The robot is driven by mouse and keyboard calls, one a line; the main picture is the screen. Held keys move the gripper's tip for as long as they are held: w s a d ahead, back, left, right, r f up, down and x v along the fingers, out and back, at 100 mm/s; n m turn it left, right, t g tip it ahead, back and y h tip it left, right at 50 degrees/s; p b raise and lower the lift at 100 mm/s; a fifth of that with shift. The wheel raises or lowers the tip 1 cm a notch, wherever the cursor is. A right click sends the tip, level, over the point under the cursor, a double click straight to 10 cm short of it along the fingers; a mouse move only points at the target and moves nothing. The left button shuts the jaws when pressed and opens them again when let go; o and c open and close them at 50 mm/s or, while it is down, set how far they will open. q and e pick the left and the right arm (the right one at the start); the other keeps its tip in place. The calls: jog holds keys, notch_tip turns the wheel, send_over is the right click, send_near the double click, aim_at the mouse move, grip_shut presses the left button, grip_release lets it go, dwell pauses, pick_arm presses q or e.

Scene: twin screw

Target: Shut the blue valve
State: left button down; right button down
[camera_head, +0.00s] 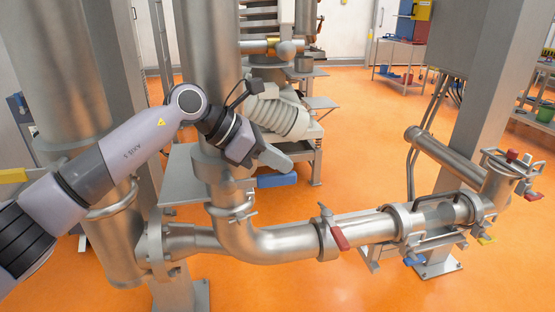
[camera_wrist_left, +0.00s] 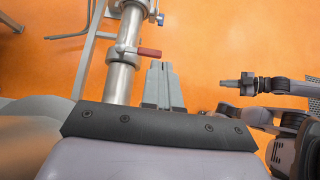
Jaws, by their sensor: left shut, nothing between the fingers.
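A blue valve handle (camera_head: 277,180) sticks out to the right from the vertical steel pipe (camera_head: 210,80), roughly level. My left gripper (camera_head: 287,166) is shut and empty. In the head view it appears just above the blue handle; whether they touch I cannot tell. A second, smaller blue handle (camera_head: 415,262) is low on the horizontal pipe at the right. My right gripper (camera_wrist_left: 237,83) shows only in the left wrist view, at the right, its finger gap unclear.
A red handle (camera_head: 339,239) sits on the horizontal pipe (camera_head: 285,243) and also shows in the wrist view (camera_wrist_left: 149,53). A grey column (camera_head: 490,90) stands behind. Orange floor is open between the pipes.

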pick_arm(q)
jog(key=shift+f, duration=0.25)
